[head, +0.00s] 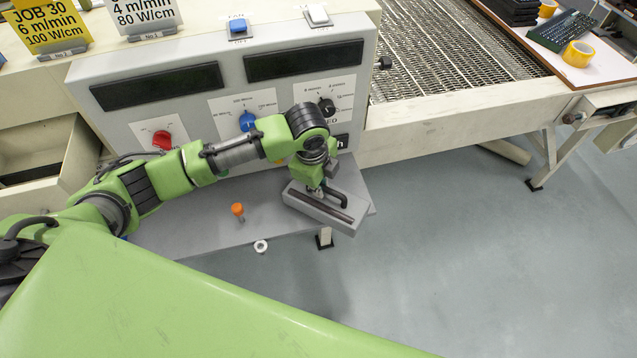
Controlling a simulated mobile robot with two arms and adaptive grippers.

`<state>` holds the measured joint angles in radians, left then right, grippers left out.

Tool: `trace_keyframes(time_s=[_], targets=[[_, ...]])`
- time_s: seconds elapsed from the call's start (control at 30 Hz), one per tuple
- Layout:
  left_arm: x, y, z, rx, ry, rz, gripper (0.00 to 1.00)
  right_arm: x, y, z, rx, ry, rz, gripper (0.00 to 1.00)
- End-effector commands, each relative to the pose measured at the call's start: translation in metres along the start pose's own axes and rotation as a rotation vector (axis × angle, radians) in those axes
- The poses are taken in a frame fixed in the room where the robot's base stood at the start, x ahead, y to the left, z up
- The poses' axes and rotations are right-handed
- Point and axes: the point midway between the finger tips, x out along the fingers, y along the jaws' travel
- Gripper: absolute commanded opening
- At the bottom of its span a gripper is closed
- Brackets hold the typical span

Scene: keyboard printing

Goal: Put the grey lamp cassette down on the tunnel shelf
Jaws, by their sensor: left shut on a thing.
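The grey lamp cassette (312,207) is a long grey box with a dark slot along its top and a black handle. My left gripper (328,189) points down and is shut on the cassette's handle. The grey shelf (185,228) runs below the control panel. The cassette lies at a slant over the shelf's right end, its near right corner reaching past the front edge. I cannot tell whether it touches the shelf or hangs just above it. My left arm hides part of the shelf and panel. My right gripper is not in view.
An orange-headed screw (238,209) stands on the shelf left of the cassette. A white ring (260,246) is near the shelf's front edge. The control panel (180,83) rises behind. A mesh conveyor (455,45) is at upper right. Open floor (480,260) lies right of the shelf.

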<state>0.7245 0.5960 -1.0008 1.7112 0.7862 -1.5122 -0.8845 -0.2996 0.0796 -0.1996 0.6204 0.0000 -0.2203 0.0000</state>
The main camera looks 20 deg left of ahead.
Motion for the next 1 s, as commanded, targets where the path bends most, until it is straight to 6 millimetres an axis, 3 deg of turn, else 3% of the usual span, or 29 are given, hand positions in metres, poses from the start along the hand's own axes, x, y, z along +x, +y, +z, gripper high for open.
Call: trace_keyframes(time_s=[0.1, 0.27, 0.63, 0.7, 1.0], targets=[[-0.001, -0.014, 0.012, -0.002, 0.002, -0.005, 0.00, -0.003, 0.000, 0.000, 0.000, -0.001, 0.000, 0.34], [0.013, -0.009, 0.009, 0.000, 0.003, -0.004, 0.00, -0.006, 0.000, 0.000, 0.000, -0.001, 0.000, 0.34], [0.017, -0.008, 0.009, 0.001, 0.002, -0.004, 0.00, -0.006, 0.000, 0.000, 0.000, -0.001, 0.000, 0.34], [0.018, -0.006, 0.010, 0.001, 0.001, 0.000, 0.25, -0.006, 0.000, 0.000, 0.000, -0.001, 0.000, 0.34], [0.018, -0.006, 0.010, 0.001, 0.001, 0.000, 0.26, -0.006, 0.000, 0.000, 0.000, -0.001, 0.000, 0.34]])
